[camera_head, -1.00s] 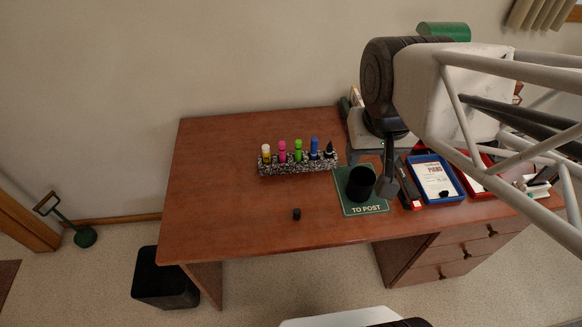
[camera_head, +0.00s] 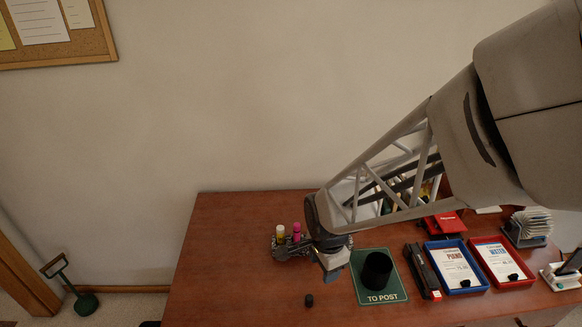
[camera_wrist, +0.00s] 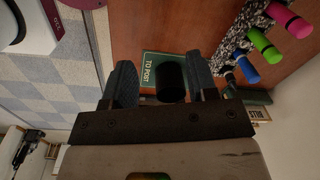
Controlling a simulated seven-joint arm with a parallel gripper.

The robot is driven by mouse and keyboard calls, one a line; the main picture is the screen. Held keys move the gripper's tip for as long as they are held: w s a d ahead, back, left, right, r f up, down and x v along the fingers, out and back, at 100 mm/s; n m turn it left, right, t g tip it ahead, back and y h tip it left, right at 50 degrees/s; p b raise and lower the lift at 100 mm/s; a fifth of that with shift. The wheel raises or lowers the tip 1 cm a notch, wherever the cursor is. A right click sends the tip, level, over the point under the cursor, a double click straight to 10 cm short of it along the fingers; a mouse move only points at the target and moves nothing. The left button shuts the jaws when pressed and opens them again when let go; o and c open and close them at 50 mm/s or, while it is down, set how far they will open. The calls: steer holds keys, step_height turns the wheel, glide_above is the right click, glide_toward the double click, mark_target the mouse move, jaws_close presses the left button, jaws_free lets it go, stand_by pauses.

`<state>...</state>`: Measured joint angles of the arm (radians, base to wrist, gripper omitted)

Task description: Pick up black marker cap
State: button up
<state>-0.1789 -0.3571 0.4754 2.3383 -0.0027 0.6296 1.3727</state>
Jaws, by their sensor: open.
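The black marker cap (camera_head: 309,300) is a small dark cylinder on the brown desk, near the front, left of the green mat. I cannot make it out in the wrist view. My gripper (camera_head: 333,274) hangs above the desk, pointing down, to the upper right of the cap in the head view and apart from it. In the wrist view my gripper (camera_wrist: 162,75) has its two fingers spread, with nothing held between them. The black cup on the mat shows in the gap behind them.
The black cup (camera_head: 377,270) stands on the green "TO POST" mat (camera_head: 394,292). A speckled marker holder (camera_head: 289,252) is partly hidden behind my gripper. A blue tray (camera_head: 471,286) and a red tray (camera_head: 518,279) lie right. The desk left of the cap is clear.

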mark_target(310, 297)
steer(key=a+f+m, duration=0.1)
steer(key=f, duration=0.1)
steer(key=a+f+m, duration=0.1)
steer(key=f+m, duration=0.1)
steer(key=f, duration=0.1)
steer(key=f+m, duration=0.1)
steer(key=f, duration=0.2)
steer(key=shift+w+a+g, duration=0.3)
steer(key=shift+w+a, duration=0.05)
steer(key=shift+a, duration=0.05)
steer(key=shift+f, duration=0.1)
steer(key=shift+f, duration=1.15)
steer(key=shift+f, duration=0.15)
steer(key=shift+w+f, duration=0.1)
steer(key=shift+f, duration=2.4)
jaws_close()
